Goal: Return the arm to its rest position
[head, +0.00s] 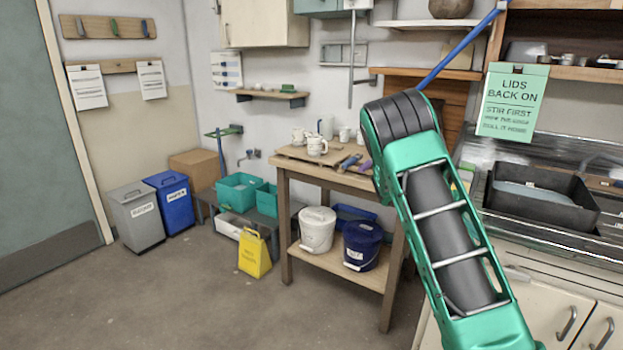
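My green and black arm (440,210) rises from the bottom right of the head view. Its dark rounded joint (400,115) is at the upper end, in front of the wooden shelves. My gripper is not in view, so I cannot see whether it holds anything. The arm hides part of the worktable's right side and of the counter behind it.
A wooden table (345,182) bears mugs and tools. A lidded white bucket (317,232) and dark blue bucket (362,248) stand on its lower shelf. A black tray (540,205) is at right. A yellow sign (254,254) stands on the floor; the left foreground is clear.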

